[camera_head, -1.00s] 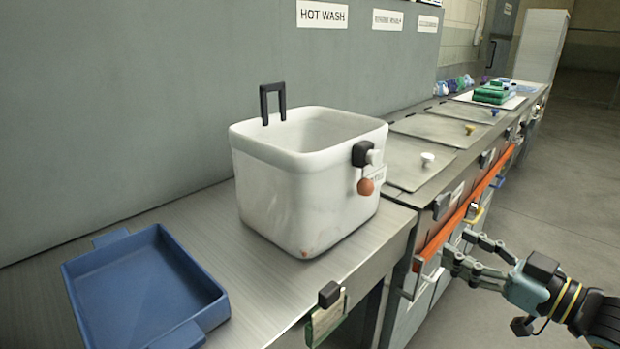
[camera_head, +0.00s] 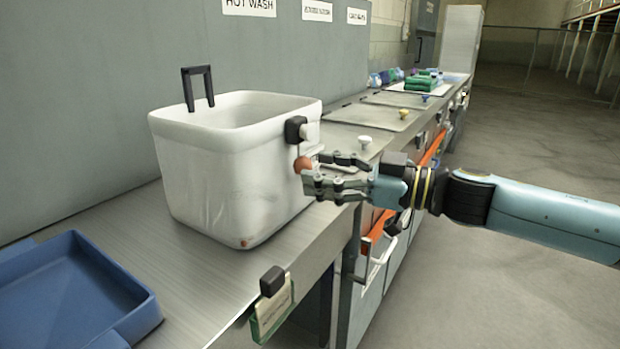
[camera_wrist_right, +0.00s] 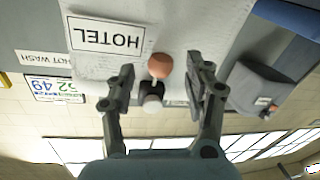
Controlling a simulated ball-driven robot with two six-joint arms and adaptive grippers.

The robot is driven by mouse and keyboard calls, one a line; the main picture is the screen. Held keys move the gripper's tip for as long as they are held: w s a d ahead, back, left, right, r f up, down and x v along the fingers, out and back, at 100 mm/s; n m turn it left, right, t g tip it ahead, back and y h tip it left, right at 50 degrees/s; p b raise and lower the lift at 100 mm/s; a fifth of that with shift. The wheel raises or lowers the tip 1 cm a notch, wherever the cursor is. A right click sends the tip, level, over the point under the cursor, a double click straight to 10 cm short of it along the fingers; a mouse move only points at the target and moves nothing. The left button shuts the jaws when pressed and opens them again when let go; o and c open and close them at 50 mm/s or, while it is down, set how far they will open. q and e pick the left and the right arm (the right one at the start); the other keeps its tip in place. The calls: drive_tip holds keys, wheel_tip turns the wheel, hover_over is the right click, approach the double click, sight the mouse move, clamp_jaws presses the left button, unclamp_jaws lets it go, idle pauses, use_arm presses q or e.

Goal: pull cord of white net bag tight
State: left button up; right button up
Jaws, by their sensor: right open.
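The white bag (camera_head: 228,172) stands upright on the metal counter as an open-topped white tub shape; no net weave can be made out. A dark block (camera_head: 295,129) sits on its right side near the rim, with an orange-brown ball (camera_head: 302,164) below it. In the right wrist view the ball (camera_wrist_right: 159,66) and a white knob (camera_wrist_right: 152,103) lie between the fingers. My right gripper (camera_head: 314,175) is open around the ball, in front of the bag's side. No contact can be made out. My left gripper is not in view.
A blue tray (camera_head: 75,295) lies on the counter at the lower left. A black-clipped tag (camera_head: 272,300) hangs at the counter's front edge. Lids with knobs (camera_head: 365,142) and folded green cloths (camera_head: 422,82) lie farther back. The floor at right is clear.

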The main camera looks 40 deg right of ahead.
drive_tip(key=shift+p+x, duration=0.35)
drive_tip(key=shift+x, duration=0.95)
clamp_jaws()
drive_tip(key=shift+f, duration=0.15)
